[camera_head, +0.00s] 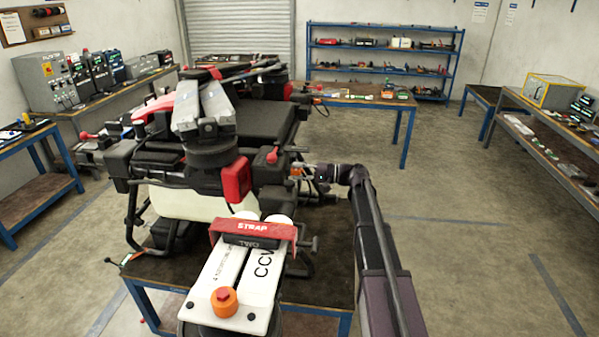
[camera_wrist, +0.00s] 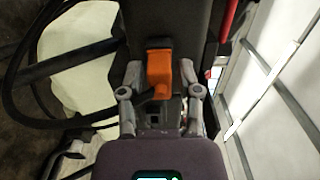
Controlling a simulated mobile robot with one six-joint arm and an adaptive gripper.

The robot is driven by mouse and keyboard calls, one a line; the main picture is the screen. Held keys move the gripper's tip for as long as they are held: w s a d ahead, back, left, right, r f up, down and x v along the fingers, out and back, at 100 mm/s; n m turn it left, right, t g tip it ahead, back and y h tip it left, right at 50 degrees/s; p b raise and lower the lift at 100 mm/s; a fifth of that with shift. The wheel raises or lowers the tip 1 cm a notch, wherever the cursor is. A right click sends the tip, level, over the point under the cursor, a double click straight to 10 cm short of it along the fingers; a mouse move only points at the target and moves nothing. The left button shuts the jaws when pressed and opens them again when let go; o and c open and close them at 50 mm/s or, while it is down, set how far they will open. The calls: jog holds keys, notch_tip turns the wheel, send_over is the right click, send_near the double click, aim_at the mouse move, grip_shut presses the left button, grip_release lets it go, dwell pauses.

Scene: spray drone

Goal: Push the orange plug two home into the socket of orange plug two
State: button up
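The orange plug (camera_wrist: 159,75) shows in the middle of the wrist view, with its front end up against a dark housing on the drone. My gripper (camera_wrist: 160,72) has one finger on each side of the plug, and they look closed on it. The socket is hidden behind the plug, so I cannot tell how deep the plug sits. In the head view, my gripper (camera_head: 312,172) reaches in from the right at the drone's side, next to a small orange part (camera_head: 296,169).
The drone (camera_head: 225,170) stands on a blue-framed table (camera_head: 320,290). A folded arm with a red strap (camera_head: 252,229) lies in front. Black tubes (camera_wrist: 60,70) and a pale tank (camera_wrist: 85,45) are left of the plug in the wrist view. The floor on the right (camera_head: 460,240) is clear.

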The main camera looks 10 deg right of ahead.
jog(key=shift+d, duration=0.1)
dwell(0.4)
jog(key=v, duration=1.2)
dwell(0.9)
jog(key=s+a+f+n+g+h+b, duration=0.2)
jog(key=s+a+f+g+h, duration=0.2)
jog(key=s+a+f+h, duration=0.65)
jog(key=shift+s+d+f+n+g+h+b, duration=0.3)
jog(key=shift+s+f+h, duration=0.8)
jog(key=shift+s+f, duration=1.2)
jog(key=shift+s+d+f+n+g+h+b, duration=0.3)
jog(key=shift+s+f+h, duration=1.15)
jog(key=shift+s, duration=1.5)
jog(key=shift+s+d+f+n+g+h+b, duration=0.35)
jog(key=shift+s+f+h, duration=0.45)
jog(key=shift+s+f, duration=1.65)
jog(key=shift+s+a+r, duration=0.1)
jog(key=shift+s+r, duration=0.05)
jog(key=shift+r, duration=0.05)
